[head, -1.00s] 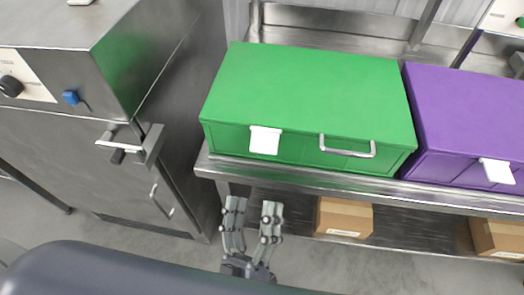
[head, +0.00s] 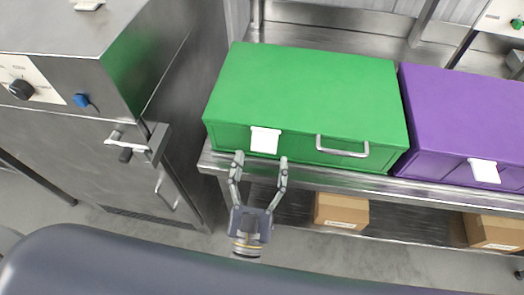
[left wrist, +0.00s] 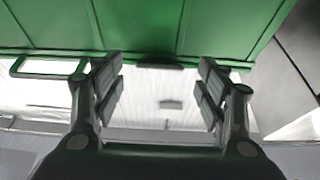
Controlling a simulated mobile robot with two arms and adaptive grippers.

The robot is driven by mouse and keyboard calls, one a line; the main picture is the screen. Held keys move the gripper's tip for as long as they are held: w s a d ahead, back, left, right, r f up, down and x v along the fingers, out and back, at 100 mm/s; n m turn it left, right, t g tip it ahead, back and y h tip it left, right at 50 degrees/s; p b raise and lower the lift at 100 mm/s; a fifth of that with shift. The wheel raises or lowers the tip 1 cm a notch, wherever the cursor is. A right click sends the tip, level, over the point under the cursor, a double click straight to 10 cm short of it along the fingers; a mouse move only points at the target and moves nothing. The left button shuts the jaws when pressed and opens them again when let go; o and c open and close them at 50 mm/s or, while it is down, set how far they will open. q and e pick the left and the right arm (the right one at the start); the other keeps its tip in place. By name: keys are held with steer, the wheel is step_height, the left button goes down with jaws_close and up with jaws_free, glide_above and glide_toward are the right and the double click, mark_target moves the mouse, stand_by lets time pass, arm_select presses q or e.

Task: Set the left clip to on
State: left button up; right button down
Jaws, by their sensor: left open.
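The green box (head: 310,95) sits on a metal shelf, with a white clip (head: 265,140) at the left of its front and a metal handle (head: 342,150) to the right. My left gripper (head: 261,160) is open and empty, its fingertips spread either side of the clip's lower end. I cannot tell whether they touch the box. In the left wrist view my left gripper (left wrist: 160,82) is open below the green box (left wrist: 160,28), with the handle (left wrist: 48,72) at left. A dark strip shows between the fingers; I cannot tell if it is the clip. My right gripper is not seen.
A purple box (head: 460,115) with its own white clip (head: 484,171) stands close at right. A steel cabinet (head: 60,160) with a latch stands at left. Cardboard boxes (head: 341,210) lie on the lower shelf. Free floor shows below the shelf's front.

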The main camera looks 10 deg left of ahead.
arm_select(q)
steer(key=shift+x, duration=0.95)
steer(key=shift+c, duration=0.6)
steer(key=c, duration=1)
steer(key=shift+o, duration=0.2)
steer(key=t+b, duration=0.1)
steer(key=b, duration=0.1)
steer(key=f+t+b, duration=0.1)
steer(key=b, duration=0.1)
steer(key=shift+w+f+b, duration=0.2)
steer(key=shift+w+b, duration=0.1)
steer(key=shift+b, duration=0.05)
steer(key=shift+w+r+t+b, duration=0.15)
steer(key=shift+t+b, duration=0.35)
steer(key=shift+b, duration=0.25)
steer(key=o, duration=1.1)
